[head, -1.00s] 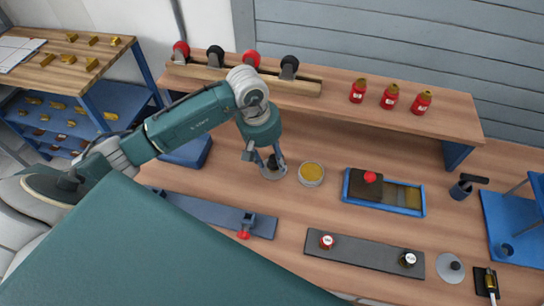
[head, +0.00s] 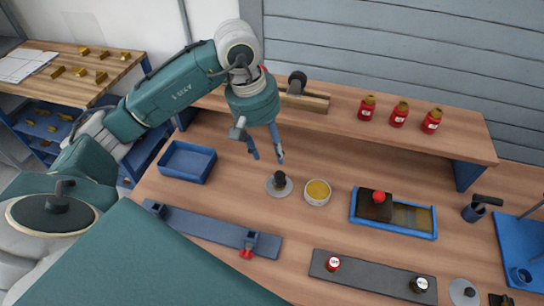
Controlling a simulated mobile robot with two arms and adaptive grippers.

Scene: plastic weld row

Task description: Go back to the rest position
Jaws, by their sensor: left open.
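My left gripper (head: 268,158) is open and empty in the head view. It hangs above the bench, a little up and left of a round metal lid with a black knob (head: 279,185). The lid lies flat on the bench, apart from the fingers. Right of the lid stands an open round tin (head: 318,192) with yellow-brown contents. My left arm reaches in from the left with its elbow raised. My right gripper is not in view.
Three red bottles (head: 399,114) stand on the raised shelf (head: 440,134) behind. A blue tray (head: 397,230) with a red-knobbed block lies to the right. An empty blue bin (head: 187,161) is at left. Grey strips (head: 205,226) lie in front. A side table (head: 115,66) stands at far left.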

